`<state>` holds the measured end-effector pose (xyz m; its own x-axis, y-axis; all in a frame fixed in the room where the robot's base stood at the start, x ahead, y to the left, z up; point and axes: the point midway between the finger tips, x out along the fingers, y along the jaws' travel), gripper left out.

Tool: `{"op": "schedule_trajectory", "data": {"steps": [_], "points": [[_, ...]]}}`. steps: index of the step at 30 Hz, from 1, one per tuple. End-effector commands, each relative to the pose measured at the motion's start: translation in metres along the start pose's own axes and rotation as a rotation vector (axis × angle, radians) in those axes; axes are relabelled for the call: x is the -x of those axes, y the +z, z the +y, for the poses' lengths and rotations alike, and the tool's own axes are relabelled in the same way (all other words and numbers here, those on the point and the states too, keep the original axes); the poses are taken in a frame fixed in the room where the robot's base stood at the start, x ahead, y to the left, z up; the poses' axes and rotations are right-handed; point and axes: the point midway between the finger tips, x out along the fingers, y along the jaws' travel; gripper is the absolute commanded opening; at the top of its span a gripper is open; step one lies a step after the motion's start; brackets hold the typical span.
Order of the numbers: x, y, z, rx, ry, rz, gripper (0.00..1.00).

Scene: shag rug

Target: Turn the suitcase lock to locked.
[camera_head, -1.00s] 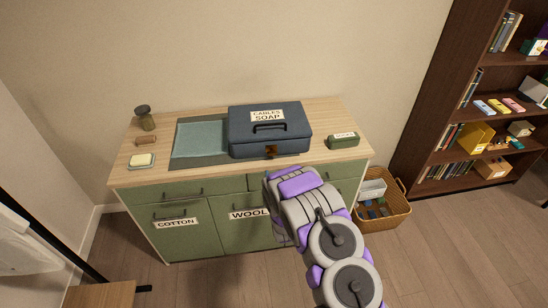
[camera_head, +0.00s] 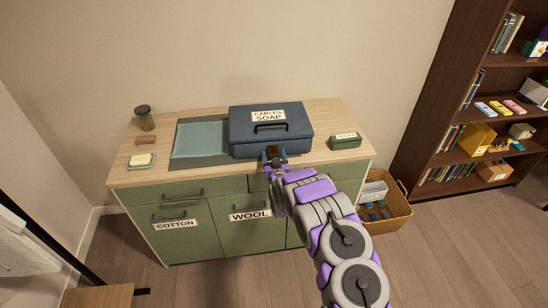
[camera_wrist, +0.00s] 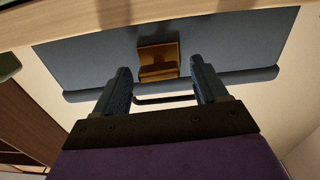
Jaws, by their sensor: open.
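The blue suitcase (camera_head: 270,132) lies shut on the wooden counter top, with a handle and a label reading CABLES SOAP on its upper face. Its brass lock (camera_wrist: 158,62) sits on the front face and shows between my fingers in the wrist view; in the head view the lock (camera_head: 272,151) is at the suitcase's lower front edge. My gripper (camera_head: 274,158) is open and empty, right in front of the lock. In the wrist view its two fingertips (camera_wrist: 160,75) stand to either side of the lock's near end. I cannot tell whether they touch it.
A soap dish (camera_head: 141,161) and jar (camera_head: 145,118) stand at left. A wicker basket (camera_head: 397,212) is on the floor at right.

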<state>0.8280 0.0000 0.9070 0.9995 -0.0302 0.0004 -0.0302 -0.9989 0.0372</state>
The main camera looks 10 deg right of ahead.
Motion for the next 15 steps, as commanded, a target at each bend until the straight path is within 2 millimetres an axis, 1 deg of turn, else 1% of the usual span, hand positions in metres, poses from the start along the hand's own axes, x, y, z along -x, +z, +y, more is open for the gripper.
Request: {"op": "schedule_trajectory", "data": {"steps": [8, 15], "points": [[-0.0007, 0.0001, 0.0004, 0.000, 0.000, -0.001, 0.72], [-0.0007, 0.0001, 0.0004, 0.000, 0.000, -0.001, 0.49]]}}
